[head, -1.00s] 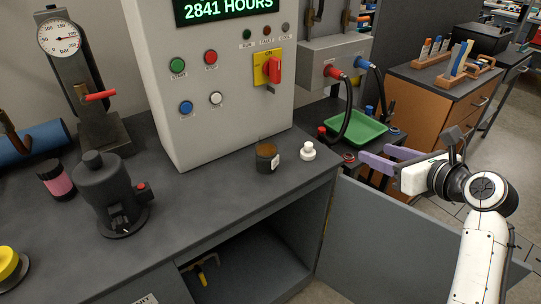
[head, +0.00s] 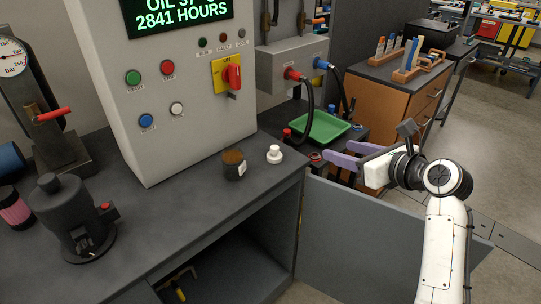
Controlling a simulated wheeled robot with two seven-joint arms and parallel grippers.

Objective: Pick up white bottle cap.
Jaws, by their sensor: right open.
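The white bottle cap (head: 274,155) sits on the dark bench top near its right end, beside a small dark jar with a brown top (head: 234,164). My right gripper (head: 333,152) is to the right of the cap, past the bench's right edge. Its two purple fingers are spread apart and point left toward the cap, with nothing between them. My left gripper does not show.
A grey control cabinet (head: 170,90) stands behind the jar. A green tray (head: 322,127) with hoses near it lies behind my right gripper. An open grey cabinet door (head: 350,225) stands below it. The bench front (head: 150,225) between the jar and the black device (head: 72,220) is clear.

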